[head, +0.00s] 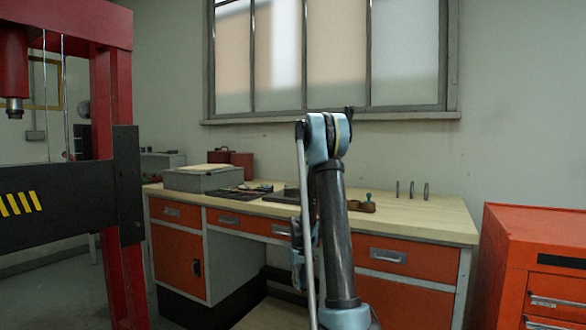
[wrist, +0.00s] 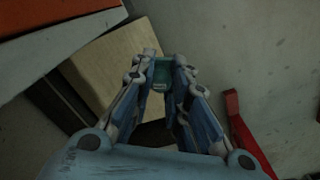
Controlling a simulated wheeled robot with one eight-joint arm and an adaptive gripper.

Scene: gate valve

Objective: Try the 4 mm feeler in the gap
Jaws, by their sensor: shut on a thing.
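In the wrist view my gripper (wrist: 163,68) is shut on a small dark green piece (wrist: 162,74). It sits between the fingertips, and I cannot read a size on it or tell whether it is the 4 mm feeler. In the head view my arm's upright link hides part of the bench, and the gripper is hard to make out. A wooden block (head: 362,207) with a green-topped piece (head: 368,197) stands on the workbench just right of the arm. Three thin grey upright pieces (head: 412,189) stand further right. I cannot make out the valve or the gap.
The workbench (head: 448,222) has a pale top and orange drawers. A grey box (head: 203,179) and dark tools (head: 245,191) lie on its left part. A red press (head: 112,90) stands at the left, an orange cabinet (head: 535,240) at the right.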

